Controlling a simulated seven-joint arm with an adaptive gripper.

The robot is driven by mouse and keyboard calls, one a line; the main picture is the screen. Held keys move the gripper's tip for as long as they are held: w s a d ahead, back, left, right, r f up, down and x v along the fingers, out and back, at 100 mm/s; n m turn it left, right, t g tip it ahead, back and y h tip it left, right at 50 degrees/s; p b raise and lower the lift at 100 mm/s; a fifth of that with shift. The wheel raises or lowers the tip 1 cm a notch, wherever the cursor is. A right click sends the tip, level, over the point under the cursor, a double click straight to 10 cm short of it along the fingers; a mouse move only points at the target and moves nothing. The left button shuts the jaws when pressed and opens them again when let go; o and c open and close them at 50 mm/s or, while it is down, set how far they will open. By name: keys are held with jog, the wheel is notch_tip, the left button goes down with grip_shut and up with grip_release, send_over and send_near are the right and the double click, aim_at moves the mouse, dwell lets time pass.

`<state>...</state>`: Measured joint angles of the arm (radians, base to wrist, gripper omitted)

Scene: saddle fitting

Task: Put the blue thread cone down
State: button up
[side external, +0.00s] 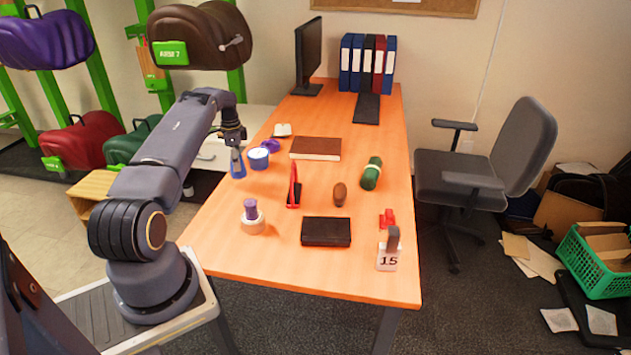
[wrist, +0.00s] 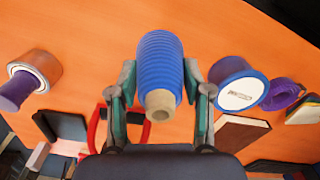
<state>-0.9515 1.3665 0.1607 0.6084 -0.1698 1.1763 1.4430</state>
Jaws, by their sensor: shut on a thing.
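The blue thread cone (side external: 238,167) is between the fingers of my gripper (side external: 235,138) near the left long edge of the orange table, left of a blue-rimmed white-topped tub. In the wrist view the ribbed blue cone (wrist: 160,60) sits between both fingers of my gripper (wrist: 159,78), its tan core end towards the camera. My gripper is shut on it. The cone looks about upright in the side view. I cannot tell whether its base touches the tabletop.
The tub (side external: 258,158) and a purple roll (side external: 269,146) stand close right of the cone. A purple spool on a pale ring (side external: 253,222), a red-handled tool (side external: 294,188), a brown book (side external: 315,148) and a green roll (side external: 371,173) lie on the table (side external: 350,275).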

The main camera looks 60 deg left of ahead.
jog(key=shift+w+a+f, duration=0.35)
jog(key=shift+f, duration=1.7)
jog(key=shift+f, duration=0.15)
jog(key=o, duration=1.2)
